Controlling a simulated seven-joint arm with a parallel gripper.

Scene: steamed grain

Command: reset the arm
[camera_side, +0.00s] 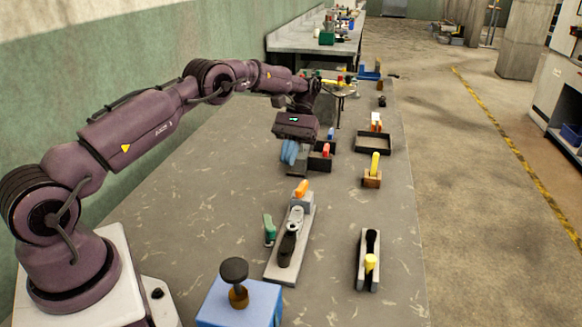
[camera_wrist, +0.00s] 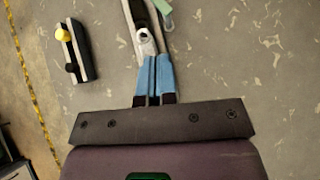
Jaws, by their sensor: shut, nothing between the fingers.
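My gripper (camera_side: 289,152) hangs above the bench with its blue fingers pointing down, near dark open boxes in the side view. In the wrist view my gripper's blue fingers (camera_wrist: 155,72) lie side by side, closed, with nothing between them. The dark purple arm reaches from its white base at the left out over the bench (camera_side: 190,205). The gripper appears clear of the bench top, but its exact height is hard to tell.
A blue box (camera_side: 245,305) with a dark knob stands in front.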

